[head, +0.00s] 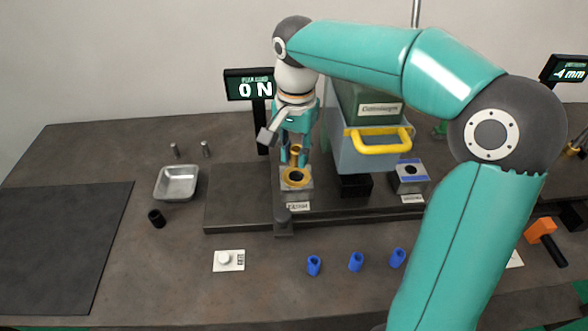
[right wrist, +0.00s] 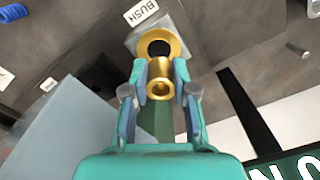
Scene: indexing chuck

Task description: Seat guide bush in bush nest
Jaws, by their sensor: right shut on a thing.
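My right gripper (head: 294,157) is shut on a brass guide bush (head: 296,151), a hollow sleeve. In the right wrist view the bush (right wrist: 160,88) sits between the two fingertips (right wrist: 161,78) with its open end toward the camera. The bush nest (head: 297,190) is a grey block with a gold ring around a dark hole. It stands just below the held bush in the head view. In the right wrist view the nest's ring (right wrist: 176,42) shows past the bush, which looks clear of the hole. My left gripper is not in view.
A blue-grey box with a yellow handle (head: 381,139) stands close right of the gripper. Another labelled block (head: 409,180) is farther right. A metal tray (head: 177,182), black sleeve (head: 157,218) and several blue sleeves (head: 356,262) lie around. A sign (head: 249,86) stands behind.

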